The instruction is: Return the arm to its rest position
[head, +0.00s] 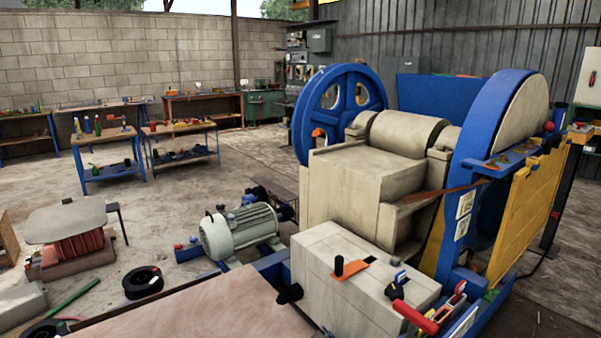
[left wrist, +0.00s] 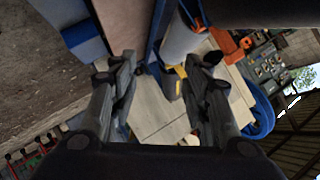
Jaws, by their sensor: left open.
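My left gripper (left wrist: 162,72) shows in the left wrist view, with its two dark fingers spread apart and nothing between them. Beyond the fingers are pale blocks of the jaw crusher (left wrist: 150,105), seen tilted. Neither arm shows in the head view. There, the jaw crusher (head: 345,190) stands at the centre right with its blue flywheel (head: 300,125) and a blue guard (head: 480,125). My right gripper is in neither view.
A pale block (head: 350,300) with a red-handled tool (head: 415,318) on top is close in front. A grey motor (head: 240,230) sits left of the crusher. Worktables (head: 105,135) stand farther back. Open concrete floor (head: 200,195) lies between.

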